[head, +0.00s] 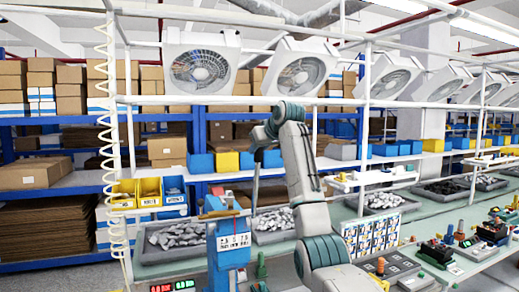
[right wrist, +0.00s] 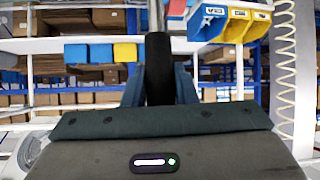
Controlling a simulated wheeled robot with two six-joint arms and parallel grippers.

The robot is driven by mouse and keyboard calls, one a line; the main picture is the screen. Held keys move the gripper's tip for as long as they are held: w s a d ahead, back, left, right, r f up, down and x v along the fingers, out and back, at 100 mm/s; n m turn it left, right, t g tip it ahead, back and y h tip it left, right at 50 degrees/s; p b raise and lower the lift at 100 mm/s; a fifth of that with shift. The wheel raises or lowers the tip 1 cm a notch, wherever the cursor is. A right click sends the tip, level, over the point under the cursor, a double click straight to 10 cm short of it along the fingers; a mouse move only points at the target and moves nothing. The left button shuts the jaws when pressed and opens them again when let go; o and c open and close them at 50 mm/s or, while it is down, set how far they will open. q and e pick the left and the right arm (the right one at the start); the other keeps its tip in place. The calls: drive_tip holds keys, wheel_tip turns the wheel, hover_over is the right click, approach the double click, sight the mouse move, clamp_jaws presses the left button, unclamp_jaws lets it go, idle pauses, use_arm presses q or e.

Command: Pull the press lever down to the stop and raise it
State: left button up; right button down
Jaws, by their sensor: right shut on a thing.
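The press (head: 229,250) is a blue upright unit with a white scale on its front, standing at the front of the bench. Its lever (head: 255,188) is a thin rod standing nearly upright beside the press head. My right gripper (head: 258,148) is at the top of the lever, high above the bench. In the right wrist view, the lever's black grip (right wrist: 159,70) stands between the two blue-grey fingers of my right gripper (right wrist: 159,92), which is shut on it. The lever's foot is partly hidden by the press head. My left gripper is out of view.
The green bench (head: 408,228) carries trays of grey parts (head: 176,236), a board of small parts (head: 371,236) and several fixtures on the right. Yellow and blue bins (head: 149,191) hang left of the press. A coiled hose (head: 106,150) hangs at the left. Fans (head: 201,65) line the top rail.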

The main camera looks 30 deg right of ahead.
drive_tip(key=shift+r, duration=0.1)
drive_tip(key=c, duration=1.2)
unclamp_jaws()
drive_tip(key=shift+o, duration=0.2)
drive_tip(key=shift+w, duration=0.1)
drive_tip(key=shift+s+r+b, duration=0.1)
drive_tip(key=shift+s+b, duration=0.4)
drive_tip(key=b+v, duration=0.4)
drive_tip(key=v, duration=0.5)
drive_tip(key=shift+s+r+b, duration=0.25)
drive_tip(key=shift+r+b, duration=0.05)
drive_tip(key=shift+b, duration=0.1)
